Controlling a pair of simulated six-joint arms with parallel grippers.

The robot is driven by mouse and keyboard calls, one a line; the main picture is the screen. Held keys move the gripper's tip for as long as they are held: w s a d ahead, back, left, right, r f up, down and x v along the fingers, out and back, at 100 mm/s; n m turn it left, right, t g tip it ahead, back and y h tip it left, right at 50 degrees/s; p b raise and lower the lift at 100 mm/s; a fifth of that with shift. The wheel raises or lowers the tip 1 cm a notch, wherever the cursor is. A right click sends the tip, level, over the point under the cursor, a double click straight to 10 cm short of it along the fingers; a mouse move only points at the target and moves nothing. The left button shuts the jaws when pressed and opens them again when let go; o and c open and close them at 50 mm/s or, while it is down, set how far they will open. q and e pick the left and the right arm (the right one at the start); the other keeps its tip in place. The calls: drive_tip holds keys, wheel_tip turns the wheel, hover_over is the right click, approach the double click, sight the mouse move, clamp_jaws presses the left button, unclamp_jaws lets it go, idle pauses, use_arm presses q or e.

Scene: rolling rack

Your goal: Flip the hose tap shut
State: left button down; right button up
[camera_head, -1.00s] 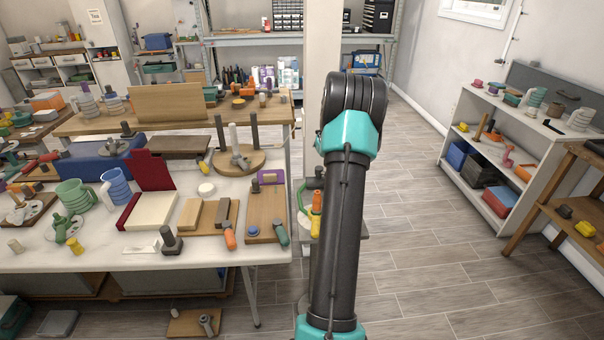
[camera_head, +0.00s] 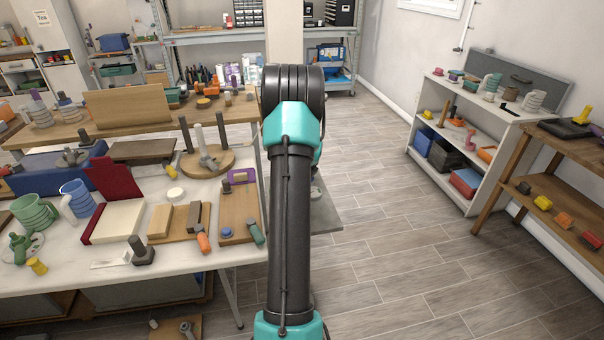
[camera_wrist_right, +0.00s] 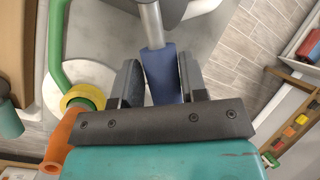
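In the right wrist view, a blue grip (camera_wrist_right: 161,75) on a grey metal rod (camera_wrist_right: 151,25) sits between the two fingers of my right gripper (camera_wrist_right: 160,82). The fingers flank the grip closely; a narrow gap seems to show at its lower left, so firm contact is unclear. To the left, a green curved hose (camera_wrist_right: 56,50) runs to a yellow ring (camera_wrist_right: 84,96) with an orange piece (camera_wrist_right: 62,137) below it. In the head view my right arm hides its own gripper and most of the fixture. My left gripper is not in view.
A small grey stand (camera_head: 326,217) shows just right of my arm. The white table (camera_head: 110,270) on the left is crowded with boards, mugs and tools. A white shelf (camera_head: 448,180) and a wooden rack (camera_head: 525,150) stand at right. The floor between is clear.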

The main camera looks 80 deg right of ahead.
drive_tip(key=o, duration=0.3)
drive_tip(key=shift+r, duration=0.15)
drive_tip(key=v, duration=1.7)
drive_tip(key=shift+a, duration=0.1)
